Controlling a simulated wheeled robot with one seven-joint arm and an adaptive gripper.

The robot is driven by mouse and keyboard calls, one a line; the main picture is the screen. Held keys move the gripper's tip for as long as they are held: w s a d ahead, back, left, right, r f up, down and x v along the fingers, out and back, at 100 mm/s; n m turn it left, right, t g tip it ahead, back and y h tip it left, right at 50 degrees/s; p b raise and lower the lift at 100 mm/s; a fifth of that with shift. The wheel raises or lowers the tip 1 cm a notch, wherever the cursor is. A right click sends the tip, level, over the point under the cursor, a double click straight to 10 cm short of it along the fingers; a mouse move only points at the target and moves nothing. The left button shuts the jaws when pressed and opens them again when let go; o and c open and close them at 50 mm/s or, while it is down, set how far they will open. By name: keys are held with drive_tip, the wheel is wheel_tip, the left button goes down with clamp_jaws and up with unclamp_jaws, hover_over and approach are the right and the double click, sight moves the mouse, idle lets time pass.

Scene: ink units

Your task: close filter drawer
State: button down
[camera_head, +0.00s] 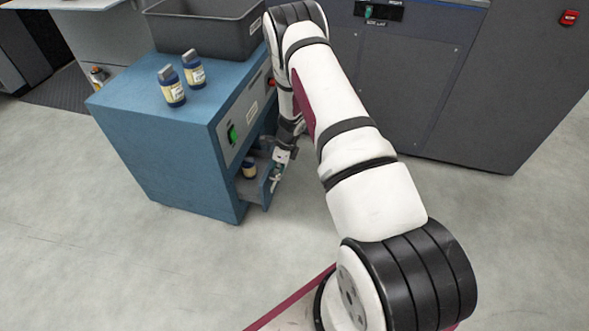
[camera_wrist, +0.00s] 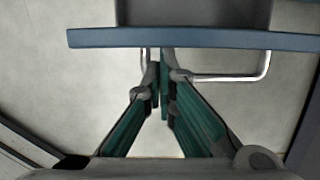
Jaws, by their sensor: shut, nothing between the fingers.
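The filter drawer (camera_head: 262,172) is low in the blue cabinet (camera_head: 160,135) and stands partly open, with a small bottle (camera_head: 249,168) inside. In the wrist view the blue top edge of the drawer front (camera_wrist: 215,39) runs across the picture, with a pale metal handle (camera_wrist: 232,78) on its outer side. My gripper (camera_head: 277,172) is at the outside of the drawer front. Its green fingers are shut and empty, and their tips (camera_wrist: 160,62) lie by the drawer front, within the handle's span. I cannot tell whether they touch it.
Two bottles with dark blue bodies (camera_head: 173,92) (camera_head: 195,73) and a grey bin (camera_head: 215,32) stand on the cabinet top. A green button (camera_head: 232,133) is on the cabinet front. A large dark machine (camera_head: 430,90) stands behind my arm. The floor in front is clear.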

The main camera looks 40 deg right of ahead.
drive_tip(key=w+a, duration=0.1)
drive_tip(key=w, duration=0.1)
drive_tip(key=w+a, duration=0.2)
drive_tip(key=shift+w+a, duration=0.1)
drive_tip(key=shift+a, duration=0.1)
